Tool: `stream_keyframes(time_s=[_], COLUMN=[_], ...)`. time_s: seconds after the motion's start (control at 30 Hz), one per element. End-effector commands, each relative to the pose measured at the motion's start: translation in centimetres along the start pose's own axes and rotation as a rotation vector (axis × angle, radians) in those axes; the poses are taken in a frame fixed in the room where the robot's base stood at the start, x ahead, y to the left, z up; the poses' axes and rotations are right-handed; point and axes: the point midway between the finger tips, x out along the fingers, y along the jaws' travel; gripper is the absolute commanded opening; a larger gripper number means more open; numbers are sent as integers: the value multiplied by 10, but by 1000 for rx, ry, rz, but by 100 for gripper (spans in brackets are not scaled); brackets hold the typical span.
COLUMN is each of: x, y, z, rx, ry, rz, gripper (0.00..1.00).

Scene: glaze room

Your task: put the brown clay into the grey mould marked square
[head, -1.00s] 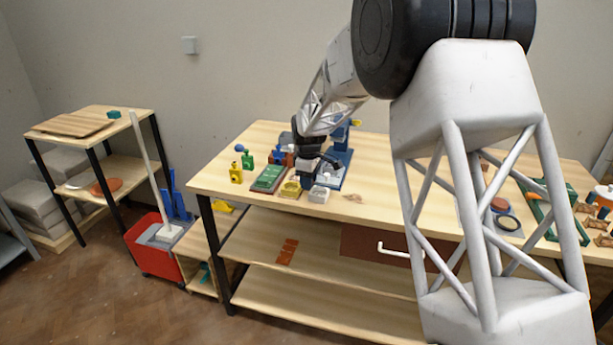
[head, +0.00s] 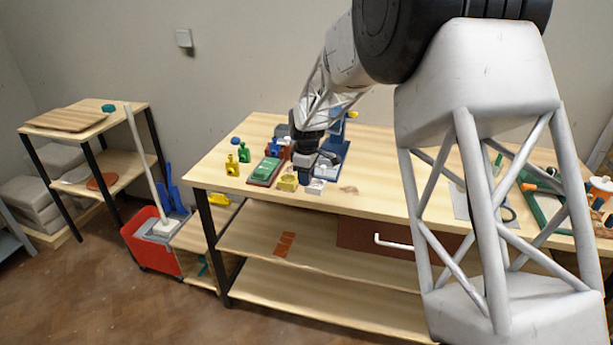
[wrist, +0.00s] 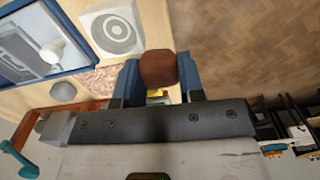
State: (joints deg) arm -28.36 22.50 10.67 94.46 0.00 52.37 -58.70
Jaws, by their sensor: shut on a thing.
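My gripper (wrist: 158,78) is shut on the brown clay (wrist: 158,66), which sits between its two blue fingers in the wrist view. A pale grey mould (wrist: 112,30) with a ringed round face lies at the upper left of the clay, apart from it in the picture; I cannot make out a square mark. In the head view my gripper (head: 306,172) points down over the front edge of the table, close to a pale mould (head: 316,187) and a yellow mould (head: 287,183). The clay is not clear in the head view.
The table (head: 375,200) looks mostly clear right of the moulds. A red bucket (head: 150,245) stands on the floor.

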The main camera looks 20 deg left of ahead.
Motion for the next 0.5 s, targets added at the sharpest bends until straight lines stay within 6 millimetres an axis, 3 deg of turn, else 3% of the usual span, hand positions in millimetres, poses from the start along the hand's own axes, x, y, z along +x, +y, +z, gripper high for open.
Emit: stream_keyframes(time_s=[0.27, 0.5], x=[-5, -21], y=[8, 32], z=[10, 46], rx=[-5, -22], ry=[0, 1], rz=[1, 2], gripper=[11, 11])
